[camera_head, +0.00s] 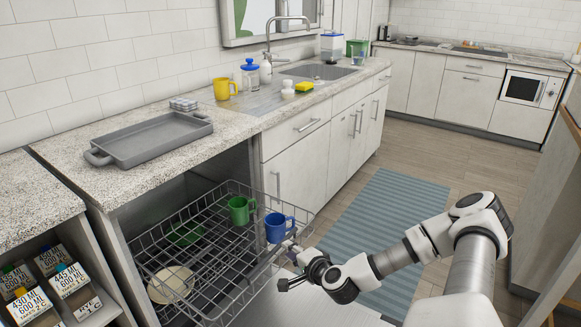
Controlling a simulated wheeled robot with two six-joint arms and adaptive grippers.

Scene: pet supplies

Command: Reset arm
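My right gripper (284,284) is dark, on a white and grey arm that comes in from the lower right. It hangs at the right front edge of the pulled-out dishwasher rack, just below and right of the blue mug (279,227). Nothing can be seen held in it, but its finger gap is too small to make out. The blue mug stands upright at the rack's right side. A green mug (241,210) is beside it to the left. My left gripper is out of view.
The wire rack (217,278) also holds a cream bowl (171,284) and a green dish (185,234). A grey tray (151,138), yellow mug (225,88) and sink (318,72) are on the counter. The floor around the blue rug (382,217) is clear.

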